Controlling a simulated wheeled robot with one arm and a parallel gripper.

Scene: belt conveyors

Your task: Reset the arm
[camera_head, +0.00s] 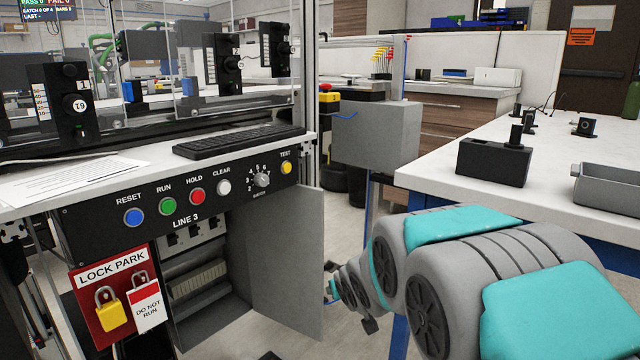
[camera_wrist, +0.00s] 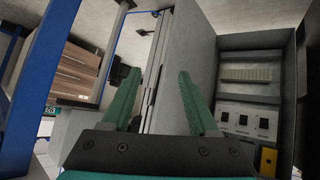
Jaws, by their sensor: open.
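My arm, grey with teal covers, reaches from the lower right in the head view toward the open cabinet under the Line 3 control panel (camera_head: 188,222). In the wrist view my gripper (camera_wrist: 165,100) shows two green fingers spread apart with nothing between them. Beyond the fingers is the grey open cabinet door (camera_wrist: 192,55); the same door shows in the head view (camera_head: 285,265). The cabinet interior (camera_wrist: 255,100) with several switches is to the right of the fingers. In the head view the gripper is small and partly hidden by my arm.
A lock park board (camera_head: 88,318) with a yellow padlock (camera_head: 110,312) and a "do not run" tag (camera_head: 146,305) hangs left of the cabinet. A white-topped table (camera_head: 550,205) with a black block (camera_head: 493,163) stands right. A blue table leg (camera_wrist: 42,75) stands left in the wrist view.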

